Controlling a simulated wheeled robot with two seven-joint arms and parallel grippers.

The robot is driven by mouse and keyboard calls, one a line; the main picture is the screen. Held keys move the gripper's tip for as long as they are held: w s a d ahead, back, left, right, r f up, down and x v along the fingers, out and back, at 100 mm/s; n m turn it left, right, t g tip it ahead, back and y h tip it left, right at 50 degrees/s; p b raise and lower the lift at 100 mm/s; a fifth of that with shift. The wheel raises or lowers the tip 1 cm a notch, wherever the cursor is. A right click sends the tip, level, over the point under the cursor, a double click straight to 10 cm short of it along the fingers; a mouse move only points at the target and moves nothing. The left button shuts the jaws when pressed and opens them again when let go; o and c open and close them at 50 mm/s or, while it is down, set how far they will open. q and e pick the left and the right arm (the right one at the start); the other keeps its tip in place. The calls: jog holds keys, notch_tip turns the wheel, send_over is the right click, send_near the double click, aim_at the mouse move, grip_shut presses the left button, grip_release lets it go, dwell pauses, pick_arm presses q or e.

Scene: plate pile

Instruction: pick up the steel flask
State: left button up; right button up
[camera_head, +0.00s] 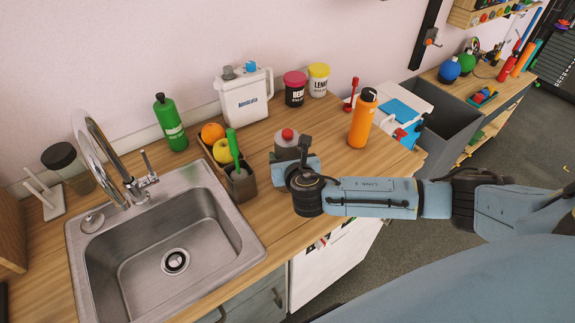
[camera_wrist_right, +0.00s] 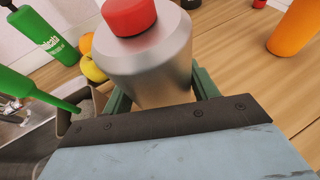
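The steel flask (camera_head: 287,146), silver with a red cap, stands on the wooden counter right of the sink. My right gripper (camera_head: 296,160) is at it, covering its lower part in the head view. In the right wrist view the flask (camera_wrist_right: 148,60) fills the top middle, between the green fingers of my right gripper (camera_wrist_right: 160,92). One finger shows on each side of its body. The fingertips are hidden behind the flask, so I cannot tell whether they press on it. My left gripper is not in view.
A caddy (camera_head: 240,184) with fruit and a green utensil stands close left of the flask. An orange bottle (camera_head: 362,122) stands to the right. A green bottle (camera_head: 170,125), white jug (camera_head: 246,98) and two jars are farther back. The sink (camera_head: 165,240) is at left.

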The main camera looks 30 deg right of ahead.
jog(key=c, duration=0.7)
jog(key=shift+r, duration=0.1)
jog(key=shift+c, duration=0.4)
